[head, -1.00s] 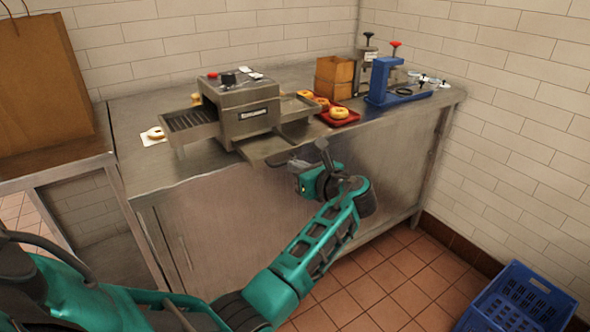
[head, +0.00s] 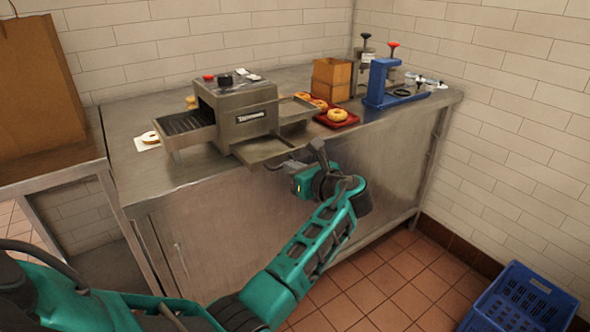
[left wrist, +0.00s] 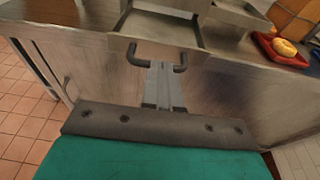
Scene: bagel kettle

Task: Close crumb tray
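The crumb tray (head: 264,150) is a flat metal tray sticking out from the low front of the steel conveyor toaster (head: 236,110), over the counter edge. It shows in the left wrist view (left wrist: 160,28) with a dark bent handle (left wrist: 136,58) on its near edge. My left gripper (head: 288,165) is in front of the tray at the handle. In the left wrist view its grey fingers (left wrist: 165,72) are close together, with their tips at the middle of the handle. The handle's middle is hidden by the fingers, so I cannot tell whether they touch. My right gripper is not in view.
The steel counter (head: 130,180) carries a red tray (head: 345,121) of bagels, a wooden box (head: 333,79) and a blue press (head: 382,85) to the right. A bagel on white paper (head: 148,140) lies at left. A blue crate (head: 520,300) stands on the floor.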

